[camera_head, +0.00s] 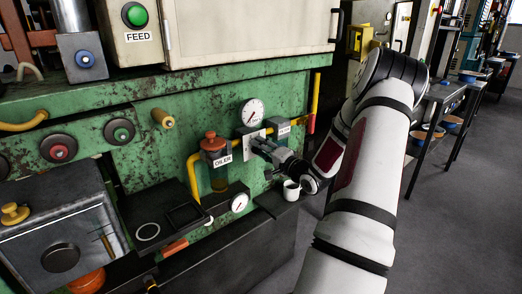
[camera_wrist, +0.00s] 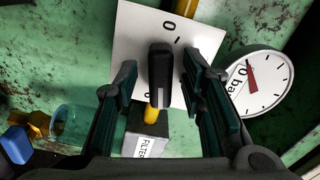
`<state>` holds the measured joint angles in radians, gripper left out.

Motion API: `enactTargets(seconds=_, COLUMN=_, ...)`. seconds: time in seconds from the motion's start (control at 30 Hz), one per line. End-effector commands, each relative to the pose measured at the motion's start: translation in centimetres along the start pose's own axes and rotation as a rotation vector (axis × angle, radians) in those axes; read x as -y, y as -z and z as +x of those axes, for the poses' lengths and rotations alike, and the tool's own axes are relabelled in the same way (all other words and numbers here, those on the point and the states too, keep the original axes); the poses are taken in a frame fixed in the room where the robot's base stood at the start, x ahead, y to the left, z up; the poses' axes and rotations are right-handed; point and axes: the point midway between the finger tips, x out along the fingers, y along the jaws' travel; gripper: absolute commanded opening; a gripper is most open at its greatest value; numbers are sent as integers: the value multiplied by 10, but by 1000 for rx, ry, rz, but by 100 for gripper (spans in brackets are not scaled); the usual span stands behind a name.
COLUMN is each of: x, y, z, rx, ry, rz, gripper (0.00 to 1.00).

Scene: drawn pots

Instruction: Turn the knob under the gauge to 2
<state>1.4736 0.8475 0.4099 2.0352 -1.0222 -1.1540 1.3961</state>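The knob (camera_wrist: 160,75) is a black bar handle on a white plate (camera_wrist: 135,40). In the wrist view its long side runs up and down the picture, its upper end close to a "0" mark. Other marks on the plate are partly hidden. The gauge (camera_wrist: 258,85), white with a red needle, is beside the plate. In the head view the gauge (camera_head: 251,112) is above the plate (camera_head: 248,140), and my arm's end hides most of the knob. My gripper (camera_wrist: 158,70) is open, one finger on each side of the knob, with a gap on both sides.
A box labelled FILTER (camera_wrist: 147,140) is close beside the plate. The red-topped oiler (camera_head: 213,148) with a yellow pipe is left of my gripper (camera_head: 259,146). Open floor (camera_head: 455,215) lies right.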

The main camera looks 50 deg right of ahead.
Motion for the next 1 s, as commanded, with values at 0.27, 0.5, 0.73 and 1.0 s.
enactTargets(seconds=0.27, x=0, y=0, z=0, rx=0, ry=0, rz=0, gripper=3)
enactTargets(seconds=0.5, x=0, y=0, z=0, rx=0, ry=0, rz=-3, gripper=0)
enactTargets(seconds=0.73, x=0, y=0, z=0, rx=1, ry=0, rz=-54, gripper=0)
enactTargets(seconds=1.0, x=0, y=0, z=-1, rx=2, ry=-1, rz=-236, gripper=0)
